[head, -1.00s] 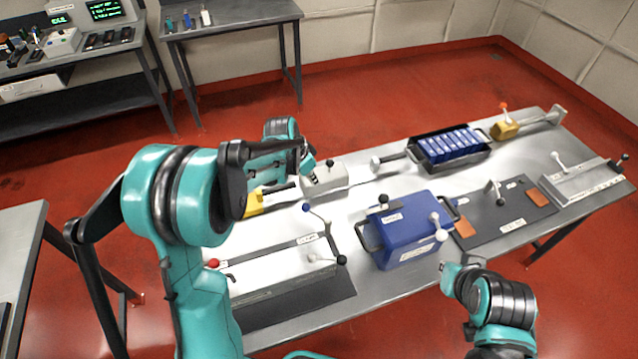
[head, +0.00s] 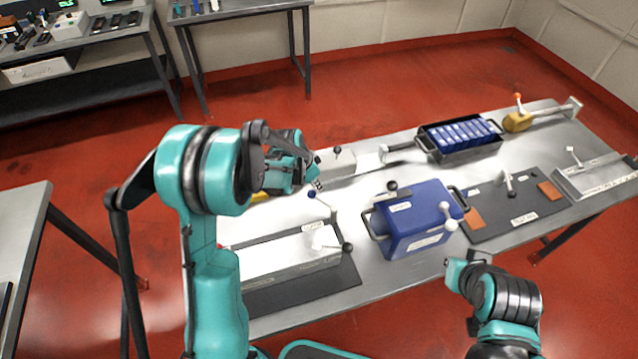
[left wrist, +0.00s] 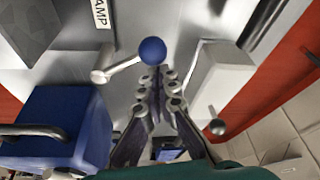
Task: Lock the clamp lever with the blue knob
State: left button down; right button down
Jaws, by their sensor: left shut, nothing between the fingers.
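The blue knob (head: 312,194) tops a pale lever (head: 326,207) that rises at a tilt from the clamp area on the table. My left gripper (head: 316,183) is shut and empty, right by the blue knob in the head view. In the left wrist view the blue knob (left wrist: 153,51) lies just beyond the shut fingertips (left wrist: 158,80), and its lever arm runs left to a pale pivot. I cannot tell whether the fingers touch the knob. My right arm's end (head: 470,270) shows at lower right; its finger state is unclear.
A white block on a dark plate (head: 300,290) stands in front, with a black knob (head: 347,246) at its right end. A blue battery box (head: 415,225) with handles stands to the right. A black tray of blue cells (head: 460,150) is behind it.

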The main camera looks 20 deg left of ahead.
aim_at(312, 193)
pick_arm(q)
jog(key=shift+s+a+n, duration=0.2)
jog(key=shift+s+n, duration=0.2)
jog(key=shift+n, duration=0.2)
jog(key=s+n, duration=0.1)
jog(key=s+n+y+b, duration=0.1)
jog(key=n, duration=0.1)
jog(key=shift+a+t, duration=0.3)
jog(key=shift+a, duration=0.05)
jog(key=s+d+n+y+b, duration=0.2)
jog(key=s+n+y, duration=0.1)
jog(key=s+n, duration=0.4)
jog(key=shift+s+n, duration=0.25)
jog(key=shift+n, duration=0.55)
jog(key=shift+s+d+f, duration=0.1)
jog(key=shift+s+d, duration=0.05)
